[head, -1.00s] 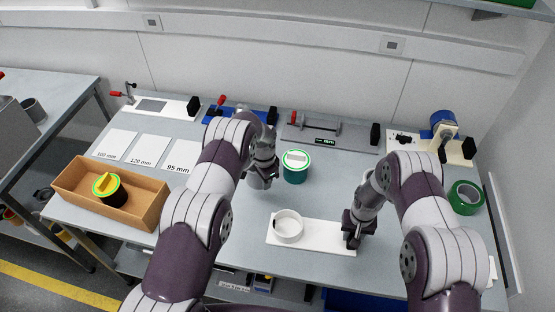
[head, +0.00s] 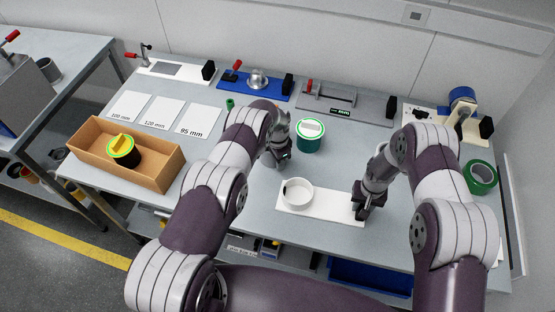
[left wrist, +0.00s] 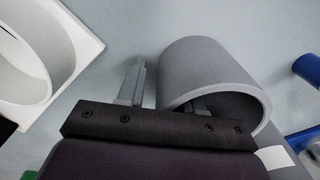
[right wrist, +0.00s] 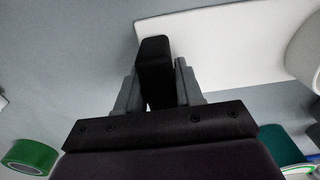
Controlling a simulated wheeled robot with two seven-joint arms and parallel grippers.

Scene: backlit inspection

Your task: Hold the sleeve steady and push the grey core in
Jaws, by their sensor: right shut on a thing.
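The white sleeve (head: 297,193) is a short open ring standing on a white board (head: 335,207); it also shows in the left wrist view (left wrist: 18,82). My right gripper (head: 362,205) is shut on a black upright block (right wrist: 155,62) at the board's right end. My left gripper (left wrist: 167,85) is open at the core's rim, one finger outside with a gap to the wall, the other reaching inside.
A teal pot (head: 309,140) with a white lid stands right of my left gripper. A cardboard box (head: 165,170) holds a black and yellow object (head: 123,152). A green tape roll (head: 481,177) lies at the right. Several fixtures line the back. The bench in front of the box is clear.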

